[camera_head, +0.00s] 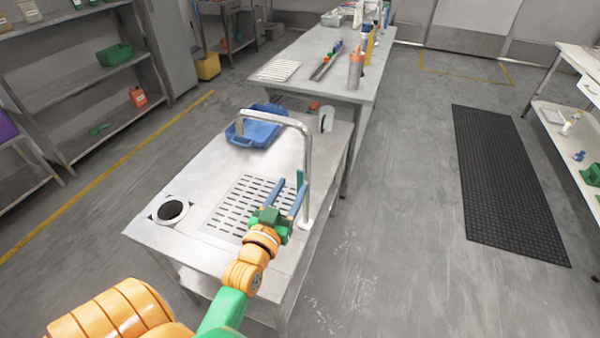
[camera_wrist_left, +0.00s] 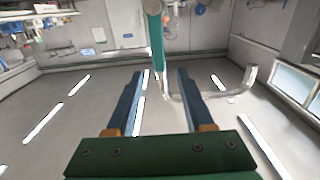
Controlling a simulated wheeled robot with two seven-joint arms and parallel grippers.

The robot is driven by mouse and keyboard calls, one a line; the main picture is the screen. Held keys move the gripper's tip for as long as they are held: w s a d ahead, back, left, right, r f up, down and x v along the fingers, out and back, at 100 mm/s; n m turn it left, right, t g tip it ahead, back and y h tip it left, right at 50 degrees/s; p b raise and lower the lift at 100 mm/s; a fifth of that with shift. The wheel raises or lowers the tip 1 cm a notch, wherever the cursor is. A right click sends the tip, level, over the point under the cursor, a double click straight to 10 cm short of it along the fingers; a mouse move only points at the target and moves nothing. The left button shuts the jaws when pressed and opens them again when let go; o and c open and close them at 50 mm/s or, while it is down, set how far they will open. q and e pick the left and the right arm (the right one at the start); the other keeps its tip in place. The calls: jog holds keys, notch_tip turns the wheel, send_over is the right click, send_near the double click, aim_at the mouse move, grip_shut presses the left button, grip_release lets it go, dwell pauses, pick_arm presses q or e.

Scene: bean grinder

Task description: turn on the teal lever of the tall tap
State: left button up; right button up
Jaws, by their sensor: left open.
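The tall tap (camera_head: 307,150) is a silver pipe on the right edge of the steel sink table, its spout bending over to the left. Its teal lever (camera_head: 300,181) sits on the upright, and stands upright in the head view. My left gripper (camera_head: 289,186) is open, with two blue fingers close to the lever. In the left wrist view the lever (camera_wrist_left: 157,42) hangs in line with the gap between the fingertips (camera_wrist_left: 157,72). I cannot tell whether the fingers touch it. The tap pipe (camera_wrist_left: 205,96) shows right of the fingers. My right gripper is not in view.
The sink table (camera_head: 190,217) has a slotted drain plate (camera_head: 235,205), a round dark hole (camera_head: 172,211) and a blue tray (camera_head: 257,130). A longer table (camera_head: 325,60) with several items stands beyond.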

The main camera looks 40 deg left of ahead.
aim_at(300, 175)
pick_arm(q)
jog(key=x, duration=0.6)
jog(key=shift+w+d+p, duration=0.1)
jog(key=shift+w+p, duration=0.05)
jog(key=shift+p, duration=0.15)
grip_shut()
dwell(0.9)
